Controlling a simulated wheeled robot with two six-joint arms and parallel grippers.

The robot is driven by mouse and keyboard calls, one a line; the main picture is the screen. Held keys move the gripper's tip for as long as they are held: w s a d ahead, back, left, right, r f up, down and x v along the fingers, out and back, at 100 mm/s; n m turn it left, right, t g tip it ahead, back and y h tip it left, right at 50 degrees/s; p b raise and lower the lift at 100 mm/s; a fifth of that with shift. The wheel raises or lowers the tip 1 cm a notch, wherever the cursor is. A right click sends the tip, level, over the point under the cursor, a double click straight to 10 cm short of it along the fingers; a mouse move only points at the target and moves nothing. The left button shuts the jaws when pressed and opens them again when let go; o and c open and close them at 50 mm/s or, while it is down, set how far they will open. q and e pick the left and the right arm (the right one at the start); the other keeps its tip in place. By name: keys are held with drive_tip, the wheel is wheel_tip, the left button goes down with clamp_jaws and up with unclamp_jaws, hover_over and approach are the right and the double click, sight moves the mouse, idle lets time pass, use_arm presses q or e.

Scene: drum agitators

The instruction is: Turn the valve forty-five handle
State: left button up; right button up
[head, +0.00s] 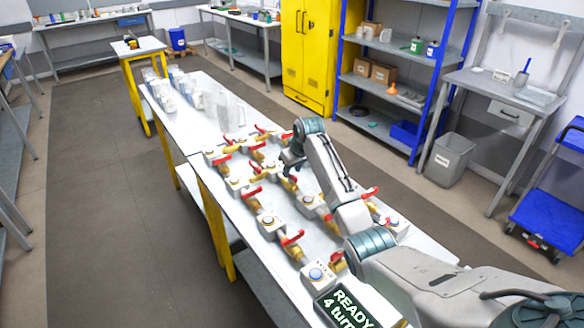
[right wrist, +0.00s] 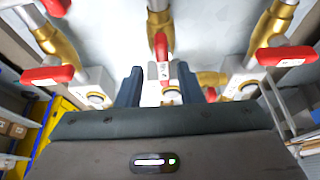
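Several brass valves with red handles stand in rows on a long white table (head: 165,104); one is the near valve (head: 291,240). I cannot read the number labels, so I cannot tell which valve is forty-five. My right gripper (head: 289,163) is over the middle of the rows. In the right wrist view, its two dark fingers (right wrist: 159,76) are apart, with a red handle (right wrist: 161,46) and a white labelled block between or just beyond them. I cannot tell whether they touch it. Brass valves with red handles (right wrist: 48,75) flank it. My left gripper is out of view.
Clear plastic jugs (head: 228,110) stand at the table's far end. A display (head: 345,306) reading "READY" and "4 turn", cut off, is at the near end. A yellow cabinet (head: 307,50), a blue-framed shelf (head: 392,85) and a grey bin (head: 448,160) stand to the right. The floor left is clear.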

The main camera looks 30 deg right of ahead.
drive_tip(key=shift+a+f, duration=0.25)
drive_tip(key=shift+a, duration=0.05)
drive_tip(key=shift+d+f, duration=0.1)
drive_tip(key=shift+f, duration=0.1)
drive_tip(key=shift+w, duration=0.1)
clamp_jaws()
